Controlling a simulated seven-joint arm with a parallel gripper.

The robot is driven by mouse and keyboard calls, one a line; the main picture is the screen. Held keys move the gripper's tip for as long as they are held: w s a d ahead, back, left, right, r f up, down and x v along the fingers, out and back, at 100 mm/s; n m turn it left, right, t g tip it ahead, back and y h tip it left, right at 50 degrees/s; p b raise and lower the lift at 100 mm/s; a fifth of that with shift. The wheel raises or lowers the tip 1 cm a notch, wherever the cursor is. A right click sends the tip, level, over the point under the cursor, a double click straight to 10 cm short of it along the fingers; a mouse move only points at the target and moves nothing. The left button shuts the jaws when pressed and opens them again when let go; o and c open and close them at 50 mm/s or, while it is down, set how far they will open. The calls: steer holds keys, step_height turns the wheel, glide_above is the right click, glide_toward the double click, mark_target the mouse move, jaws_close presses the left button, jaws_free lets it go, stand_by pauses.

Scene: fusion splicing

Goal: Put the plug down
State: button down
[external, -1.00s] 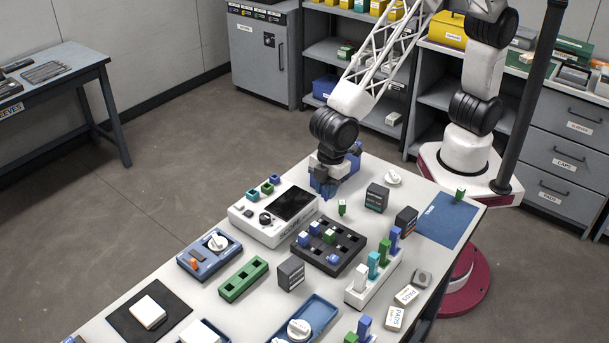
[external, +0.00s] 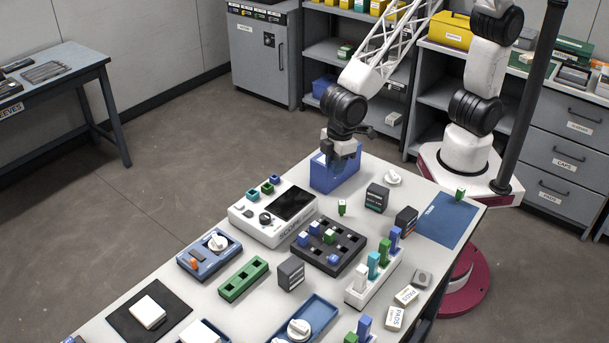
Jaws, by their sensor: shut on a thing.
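My gripper (external: 341,158) points down at the far end of the white table, over the open blue box (external: 335,180). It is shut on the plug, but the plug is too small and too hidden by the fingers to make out. I cannot tell whether the fingertips are inside the box or just in front of its back wall. A small green and white plug (external: 342,208) stands alone on the table in front of the box.
The white splicer (external: 272,232) with its dark screen stands left of the box. A dark tray (external: 350,255) with several plugs and a white rack (external: 371,286) of tall coloured pieces are nearer. A dark box (external: 377,198) and a white round piece (external: 392,177) stand right.

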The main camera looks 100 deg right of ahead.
steer(key=s+d+r+m+h, duration=0.1)
steer(key=s+d+r+m, duration=0.2)
steer(key=s+d+m, duration=1.1)
steer(key=s+d, duration=0.4)
steer(key=d, duration=0.4)
steer(key=shift+h, duration=0.3)
steer(key=shift+a, duration=0.1)
steer(key=w+a, duration=0.1)
steer(key=w, duration=0.4)
steer(key=w+a+f, duration=0.1)
steer(key=w, duration=0.4)
steer(key=w+a, duration=0.1)
steer(key=w, duration=0.4)
steer(key=shift+w+a+f, duration=0.2)
steer(key=shift+w+a, duration=0.05)
steer(key=shift+a, duration=0.1)
steer(key=shift+f, duration=1.75)
steer(key=shift+f, duration=0.15)
